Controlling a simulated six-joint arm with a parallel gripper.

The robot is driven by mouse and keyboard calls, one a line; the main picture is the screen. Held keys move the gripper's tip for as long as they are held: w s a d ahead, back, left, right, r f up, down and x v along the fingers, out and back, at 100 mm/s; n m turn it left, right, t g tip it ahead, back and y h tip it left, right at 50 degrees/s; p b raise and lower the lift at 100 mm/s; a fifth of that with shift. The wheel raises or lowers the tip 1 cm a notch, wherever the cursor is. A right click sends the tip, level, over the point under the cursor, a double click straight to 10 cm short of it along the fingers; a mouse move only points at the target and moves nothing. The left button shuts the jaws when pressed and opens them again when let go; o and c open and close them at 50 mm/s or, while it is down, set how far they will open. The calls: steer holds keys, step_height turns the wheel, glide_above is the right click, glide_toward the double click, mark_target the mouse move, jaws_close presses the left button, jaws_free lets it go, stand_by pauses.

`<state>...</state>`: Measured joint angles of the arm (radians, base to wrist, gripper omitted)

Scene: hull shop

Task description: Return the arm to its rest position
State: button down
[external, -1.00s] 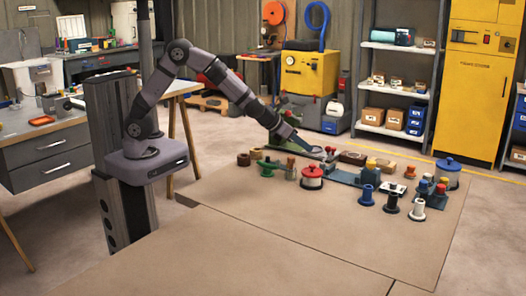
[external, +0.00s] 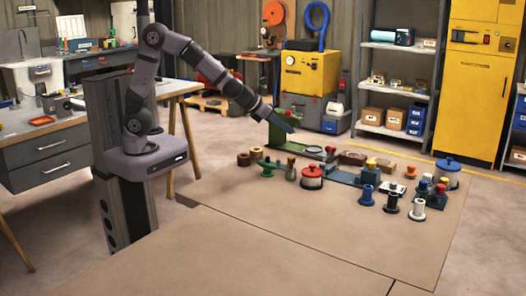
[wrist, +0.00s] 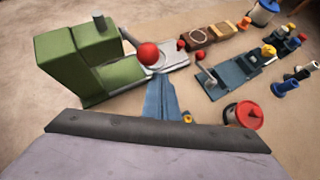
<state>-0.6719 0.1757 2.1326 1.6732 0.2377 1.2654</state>
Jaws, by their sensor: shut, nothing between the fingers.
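My gripper (external: 290,129) is shut and empty, held in the air above the back left of the group of objects on the table. In the wrist view my gripper (wrist: 158,95) shows as narrow blue-grey fingers pressed together, pointing at the table. My arm reaches out from its column on the left, with the elbow raised. Nothing hangs from the fingers, and they look clear of the objects below.
A green block device (wrist: 85,58) with a red ball knob (wrist: 148,53) stands close by the fingers. A red-lidded jar (external: 312,176), a blue spool (external: 367,194) and several other parts stand on the brown table (external: 300,235). The table's front is clear.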

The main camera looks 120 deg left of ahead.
steer(key=s+d+n+g+h+p, duration=0.2)
steer(key=s+d+n+p, duration=0.2)
steer(key=d+n, duration=0.4)
steer(key=s+d+r+n+g+h+p, duration=0.1)
steer(key=s+d+n, duration=0.5)
steer(key=d, duration=1)
steer(key=s+d+r+n+g+h+p, duration=0.1)
steer(key=s+d+n+h+p, duration=0.4)
steer(key=d+n, duration=0.5)
steer(key=d+g+p, duration=0.1)
steer(key=d+p, duration=0.1)
steer(key=d, duration=0.1)
steer(key=shift+n+g+p, duration=0.35)
steer(key=shift+n+g, duration=0.05)
